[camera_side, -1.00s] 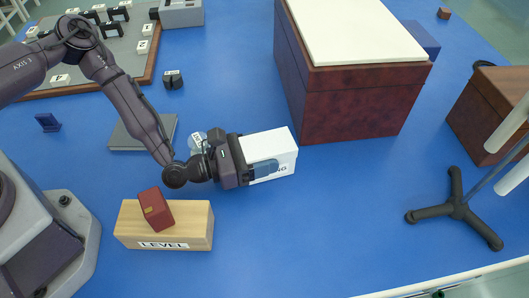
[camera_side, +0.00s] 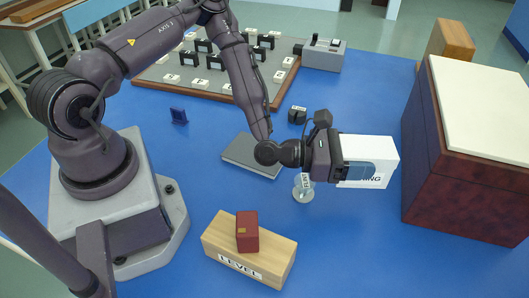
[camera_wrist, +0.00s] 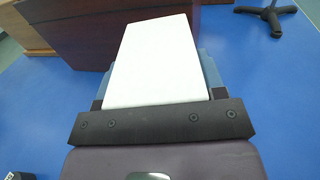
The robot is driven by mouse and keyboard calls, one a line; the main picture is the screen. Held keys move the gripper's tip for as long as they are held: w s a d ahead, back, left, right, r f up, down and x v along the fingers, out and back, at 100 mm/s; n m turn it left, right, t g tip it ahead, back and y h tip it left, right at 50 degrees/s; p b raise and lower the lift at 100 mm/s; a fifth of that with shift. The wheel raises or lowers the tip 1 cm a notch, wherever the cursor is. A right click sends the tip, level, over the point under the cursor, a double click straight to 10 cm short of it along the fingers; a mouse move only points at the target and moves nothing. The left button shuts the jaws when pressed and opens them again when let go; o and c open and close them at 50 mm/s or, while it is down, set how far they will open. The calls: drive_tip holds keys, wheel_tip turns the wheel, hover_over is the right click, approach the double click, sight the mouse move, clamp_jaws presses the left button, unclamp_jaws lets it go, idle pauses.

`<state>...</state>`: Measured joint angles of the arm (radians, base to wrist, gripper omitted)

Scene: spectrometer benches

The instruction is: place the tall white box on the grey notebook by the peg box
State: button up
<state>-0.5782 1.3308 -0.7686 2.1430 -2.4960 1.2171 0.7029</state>
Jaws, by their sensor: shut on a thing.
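The tall white box (camera_side: 378,150) lies on its side in my gripper (camera_side: 368,172), pointing right, with part of some dark lettering showing on its near face. My gripper is shut on it, and a blue-grey finger covers part of that face. In the wrist view the white box (camera_wrist: 155,60) reaches away between the fingers of my gripper (camera_wrist: 158,75). The grey notebook (camera_side: 248,158) lies flat on the blue table, left of my gripper and partly behind my wrist. A small black block (camera_side: 297,115) stands just beyond it. I cannot tell which thing is the peg box.
A large brown chest (camera_side: 455,185) is at right. A board of labelled pieces (camera_side: 160,88) and a grey box (camera_side: 325,58) are behind.

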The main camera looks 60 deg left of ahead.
drive_tip(key=a, duration=1)
drive_tip(key=m+g+h, duration=0.3)
drive_tip(key=h, duration=0.1)
hover_over(240, 152)
drive_tip(key=w, duration=0.3)
wheel_tip(240, 152, down, 2)
drive_tip(key=f, duration=0.1)
drive_tip(key=shift+d+f, duration=0.2)
drive_tip(key=shift+f, duration=0.8)
drive_tip(key=shift+d+f, duration=0.15)
drive_tip(key=shift+f, duration=0.8)
drive_tip(key=shift+f, duration=0.1)
drive_tip(key=o, duration=1)
